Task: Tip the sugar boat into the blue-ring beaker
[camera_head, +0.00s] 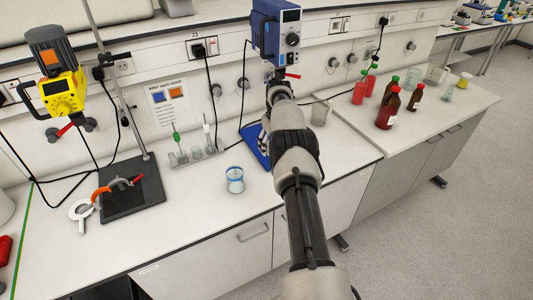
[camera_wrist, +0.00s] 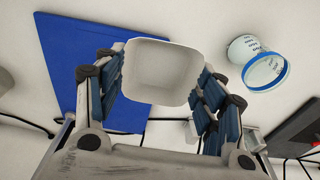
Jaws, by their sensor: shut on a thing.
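The sugar boat (camera_wrist: 158,58) is a small white square dish with rounded corners, seen in the wrist view. My gripper (camera_wrist: 160,88) is shut on it, with a blue-padded finger on each side. I cannot tell white sugar from the white dish inside it. The blue-ring beaker (camera_head: 235,181) stands upright on the bench, left of my arm in the head view. In the wrist view the beaker (camera_wrist: 262,66) is to the right of the boat, apart from it.
A blue plate (camera_head: 254,142) of the overhead stirrer (camera_head: 277,30) lies behind the beaker; it is also below the boat in the wrist view (camera_wrist: 75,75). A rack (camera_head: 195,154) stands behind the beaker. A dark stand base (camera_head: 130,200) is left. Bottles (camera_head: 388,112) stand right.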

